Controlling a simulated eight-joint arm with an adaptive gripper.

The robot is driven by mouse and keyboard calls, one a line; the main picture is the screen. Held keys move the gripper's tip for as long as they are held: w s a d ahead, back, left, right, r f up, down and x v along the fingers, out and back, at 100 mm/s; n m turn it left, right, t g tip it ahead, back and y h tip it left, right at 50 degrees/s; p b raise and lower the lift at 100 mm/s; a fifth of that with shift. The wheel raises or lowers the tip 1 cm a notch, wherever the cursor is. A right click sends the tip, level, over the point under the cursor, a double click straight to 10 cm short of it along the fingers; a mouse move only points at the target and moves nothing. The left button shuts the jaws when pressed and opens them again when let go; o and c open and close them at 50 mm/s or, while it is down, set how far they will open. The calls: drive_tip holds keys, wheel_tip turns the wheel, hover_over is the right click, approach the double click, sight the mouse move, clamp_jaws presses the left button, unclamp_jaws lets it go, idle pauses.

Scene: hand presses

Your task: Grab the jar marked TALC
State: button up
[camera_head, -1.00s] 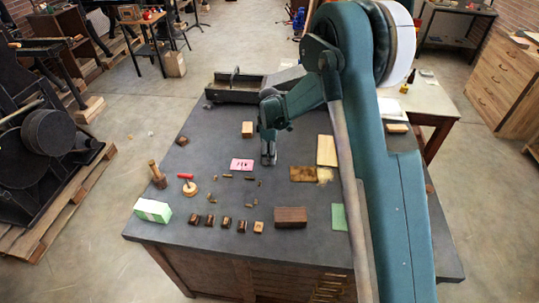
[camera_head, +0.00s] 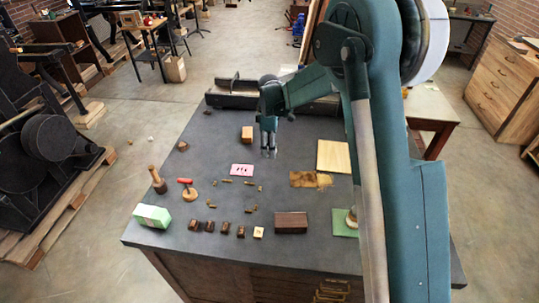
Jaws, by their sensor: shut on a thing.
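My gripper (camera_head: 268,152) hangs over the middle of the dark table, to the right of the pink card. Its fingers are shut on a small greyish thing, too small and unclear to name. No TALC lettering is readable anywhere.
A long metal tray (camera_head: 232,101) lies at the back.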

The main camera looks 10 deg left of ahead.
drive_tip(key=shift+r, duration=1.25)
drive_tip(key=shift+d, duration=0.15)
